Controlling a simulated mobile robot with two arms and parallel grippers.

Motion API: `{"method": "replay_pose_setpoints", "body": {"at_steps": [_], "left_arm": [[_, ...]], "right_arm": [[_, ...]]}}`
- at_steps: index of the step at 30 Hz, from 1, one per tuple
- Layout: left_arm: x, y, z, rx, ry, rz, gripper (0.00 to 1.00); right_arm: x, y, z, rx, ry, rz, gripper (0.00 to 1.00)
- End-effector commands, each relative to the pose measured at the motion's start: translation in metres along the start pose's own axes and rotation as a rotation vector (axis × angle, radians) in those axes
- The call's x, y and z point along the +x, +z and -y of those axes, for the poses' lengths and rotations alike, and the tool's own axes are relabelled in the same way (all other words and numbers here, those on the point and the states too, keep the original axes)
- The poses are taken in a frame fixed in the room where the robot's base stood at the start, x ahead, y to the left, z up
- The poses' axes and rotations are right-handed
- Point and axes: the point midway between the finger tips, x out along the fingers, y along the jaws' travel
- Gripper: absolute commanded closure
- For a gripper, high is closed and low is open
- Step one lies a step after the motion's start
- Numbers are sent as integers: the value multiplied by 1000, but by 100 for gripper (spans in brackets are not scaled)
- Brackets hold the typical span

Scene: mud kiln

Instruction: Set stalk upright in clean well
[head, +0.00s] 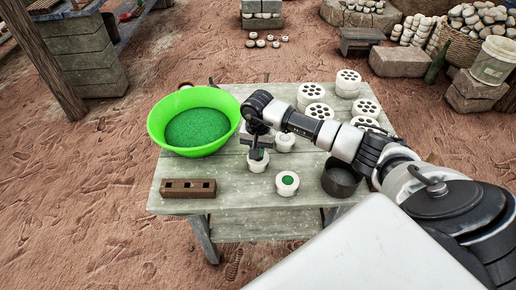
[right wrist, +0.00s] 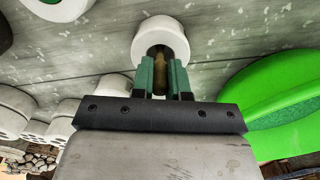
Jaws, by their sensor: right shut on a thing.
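My right gripper (head: 257,154) is over a small white pot (head: 258,165) at the front middle of the table. In the right wrist view its green fingers (right wrist: 164,78) are shut on a brown stalk (right wrist: 160,72), which points toward the opening of the white pot (right wrist: 160,32). The stalk's tip overlaps the pot's dark well; I cannot tell how deep it sits or whether it touches. In the head view the gripper hides the stalk. A second white pot (head: 287,183) to the right has a green-filled well. My left gripper is out of view.
A green basin (head: 158,132) of green grains stands at the left of the wooden table (head: 235,205). A brown block with holes (head: 188,188) lies at the front left. Another white pot (head: 284,143), a dark bowl (head: 341,178) and several white perforated cylinders (head: 311,92) stand to the right.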

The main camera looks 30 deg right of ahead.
Motion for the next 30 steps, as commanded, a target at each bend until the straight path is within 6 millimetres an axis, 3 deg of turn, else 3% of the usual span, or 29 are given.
{"method": "replay_pose_setpoints", "body": {"at_steps": [7,8,13,19,21,30], "left_arm": [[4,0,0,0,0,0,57],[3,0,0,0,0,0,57],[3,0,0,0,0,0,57],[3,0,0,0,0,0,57],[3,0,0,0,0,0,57],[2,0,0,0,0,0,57]], "right_arm": [[3,0,0,0,0,0,96],[3,0,0,0,0,0,82],[3,0,0,0,0,0,56],[3,0,0,0,0,0,55],[3,0,0,0,0,0,47],[2,0,0,0,0,0,47]]}}
